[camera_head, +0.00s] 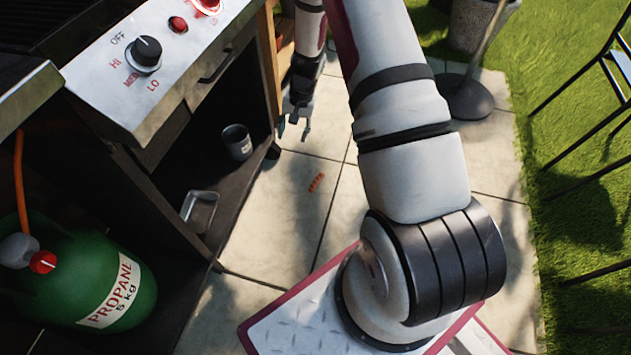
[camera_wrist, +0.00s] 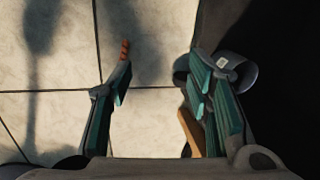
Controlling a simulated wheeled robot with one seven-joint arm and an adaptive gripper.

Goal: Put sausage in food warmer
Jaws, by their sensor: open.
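A small reddish-brown sausage (camera_head: 316,182) lies on the pale floor tiles in the head view. In the wrist view the sausage (camera_wrist: 125,49) lies just beyond the tip of the left finger, not between the fingers. My gripper (camera_head: 293,131) hangs beside the grill cart, above the floor, with its fingers apart. In the wrist view my gripper (camera_wrist: 160,78) is open and empty, with only tile between its green-padded fingers. I cannot make out for certain which thing is the food warmer.
The grill cart's panel (camera_head: 120,95) stands at left, with a lower shelf holding a grey cup (camera_head: 237,142) and a metal tray (camera_head: 200,211). The cup (camera_wrist: 242,72) is close to the right finger. A green propane tank (camera_head: 85,285) and a metal chair (camera_head: 590,120) flank the tiles.

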